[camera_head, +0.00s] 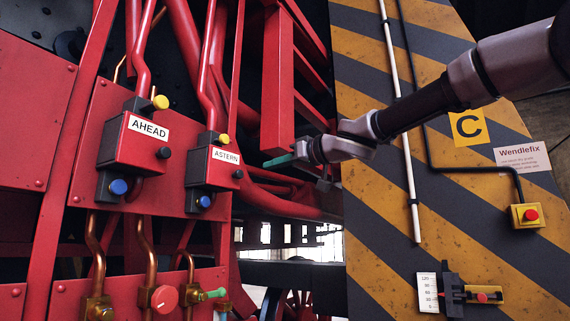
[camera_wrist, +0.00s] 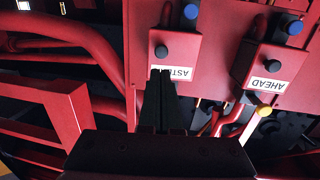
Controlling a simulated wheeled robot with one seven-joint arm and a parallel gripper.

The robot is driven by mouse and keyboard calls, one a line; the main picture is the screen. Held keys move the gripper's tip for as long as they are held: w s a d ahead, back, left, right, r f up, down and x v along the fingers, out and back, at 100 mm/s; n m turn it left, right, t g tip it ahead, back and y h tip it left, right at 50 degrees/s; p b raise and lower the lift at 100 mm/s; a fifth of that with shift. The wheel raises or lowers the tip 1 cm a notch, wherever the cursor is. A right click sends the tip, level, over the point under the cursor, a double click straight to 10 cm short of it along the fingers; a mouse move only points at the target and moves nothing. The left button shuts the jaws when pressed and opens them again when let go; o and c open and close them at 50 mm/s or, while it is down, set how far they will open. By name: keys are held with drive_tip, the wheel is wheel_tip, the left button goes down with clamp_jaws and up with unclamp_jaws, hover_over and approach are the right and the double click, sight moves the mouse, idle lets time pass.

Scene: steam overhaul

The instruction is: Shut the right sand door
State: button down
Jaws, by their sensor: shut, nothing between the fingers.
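In the wrist view my gripper (camera_wrist: 163,75) is two dark fingers pressed together, empty. They point at the red ASTERN box and overlap its label in that picture; contact cannot be told. The ASTERN box (camera_head: 212,167) stands left of the gripper in the head view, with the AHEAD box (camera_head: 140,148) farther left. I cannot make out which part is the right sand door.
A black-and-yellow striped panel (camera_head: 385,215) stands on the right, with a white pipe (camera_head: 408,130) and a red button (camera_head: 531,215). Red pipes (camera_head: 290,200) run behind the gripper. Copper pipes and a red knob (camera_head: 164,298) are at lower left.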

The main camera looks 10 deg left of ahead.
sight(242, 174)
drive_tip(key=x, duration=0.9)
drive_tip(key=shift+s+a, duration=0.1)
drive_tip(key=shift+w+a, duration=0.35)
drive_tip(key=shift+w, duration=0.6)
drive_tip(key=shift+r, duration=0.1)
